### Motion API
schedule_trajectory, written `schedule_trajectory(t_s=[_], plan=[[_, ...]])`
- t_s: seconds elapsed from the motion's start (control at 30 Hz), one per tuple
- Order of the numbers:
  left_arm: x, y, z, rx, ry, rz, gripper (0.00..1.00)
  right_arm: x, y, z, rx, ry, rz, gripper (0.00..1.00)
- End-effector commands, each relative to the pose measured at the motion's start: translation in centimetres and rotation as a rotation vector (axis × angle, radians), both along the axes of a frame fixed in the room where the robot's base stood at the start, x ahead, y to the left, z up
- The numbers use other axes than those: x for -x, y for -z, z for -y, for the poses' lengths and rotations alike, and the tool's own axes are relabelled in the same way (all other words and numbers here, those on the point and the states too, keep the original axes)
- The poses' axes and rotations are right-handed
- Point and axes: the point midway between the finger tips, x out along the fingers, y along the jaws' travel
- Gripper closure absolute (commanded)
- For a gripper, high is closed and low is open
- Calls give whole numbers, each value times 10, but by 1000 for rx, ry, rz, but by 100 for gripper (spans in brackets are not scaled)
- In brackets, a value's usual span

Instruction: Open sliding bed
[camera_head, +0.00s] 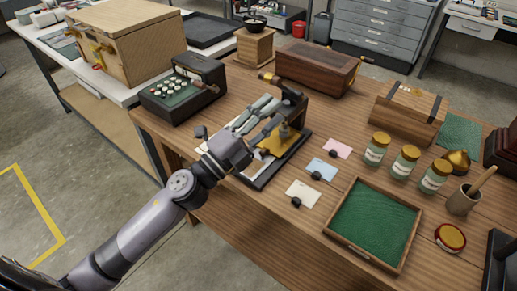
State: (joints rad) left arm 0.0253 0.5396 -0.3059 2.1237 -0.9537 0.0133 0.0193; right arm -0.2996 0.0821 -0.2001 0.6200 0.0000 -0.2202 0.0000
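A small dark press-like device (292,101) stands on the wooden table. A flat brass-yellow plate (283,145), which may be the sliding bed, lies on its black base (262,181). A small metal knob or post (284,131) stands on the plate. My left gripper (268,108) reaches over the device from the left, its grey fingers apart with nothing visible between them. It hides part of the device, and contact with it cannot be told. My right gripper is not in view.
A black keyed machine (184,88) and a dark wooden box (318,68) stand behind. Small coloured cards (322,168) lie right of the device. A green-lined tray (374,224), several jars (405,161) and a cup (463,200) fill the right side.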

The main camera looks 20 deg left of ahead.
Motion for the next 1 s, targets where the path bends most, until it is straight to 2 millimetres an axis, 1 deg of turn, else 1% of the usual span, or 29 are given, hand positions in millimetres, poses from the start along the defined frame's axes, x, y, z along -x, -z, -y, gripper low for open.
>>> schedule_trajectory(t_s=[0.03, 0.07, 0.1, 0.13, 0.17, 0.23, 0.3, 0.37, 0.4, 0.47, 0.5, 0.57, 0.6, 0.7, 0.8, 0.83, 0.9, 1.0], plan=[[3, -4, 16, -126, 77, 76, 63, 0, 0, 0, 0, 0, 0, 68], [7, -4, 25, -201, 124, 115, 63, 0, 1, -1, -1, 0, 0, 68], [11, 0, 35, -304, 186, 160, 63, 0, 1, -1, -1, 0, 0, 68], [14, 4, 42, -383, 231, 190, 63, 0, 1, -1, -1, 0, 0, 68], [17, 11, 47, -464, 275, 216, 63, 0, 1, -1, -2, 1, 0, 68], [23, 31, 52, -657, 375, 259, 63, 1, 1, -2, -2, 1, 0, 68], [25, 55, 46, -856, 465, 276, 63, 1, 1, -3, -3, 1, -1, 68], [24, 78, 32, -1031, 537, 270, 63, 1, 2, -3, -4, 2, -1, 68], [23, 93, 19, -1145, 579, 254, 63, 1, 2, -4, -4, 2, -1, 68], [20, 112, -8, -1309, 637, 212, 63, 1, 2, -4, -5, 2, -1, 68], [18, 123, -27, -1408, 667, 177, 63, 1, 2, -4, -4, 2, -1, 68], [16, 134, -57, -1540, 706, 116, 63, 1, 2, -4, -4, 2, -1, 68], [15, 140, -77, -1613, 726, 72, 63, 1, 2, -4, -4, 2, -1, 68], [14, 146, -116, -1745, 759, -24, 63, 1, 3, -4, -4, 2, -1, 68], [15, 148, -138, -1813, 775, -85, 63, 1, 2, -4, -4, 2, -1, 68], [15, 148, -141, -1824, 778, -95, 63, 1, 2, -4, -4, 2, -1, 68], [13, 148, -143, -1835, 781, -106, 63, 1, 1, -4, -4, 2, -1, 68], [7, 147, -135, -1834, 783, -104, 63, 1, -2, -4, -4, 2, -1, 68]])
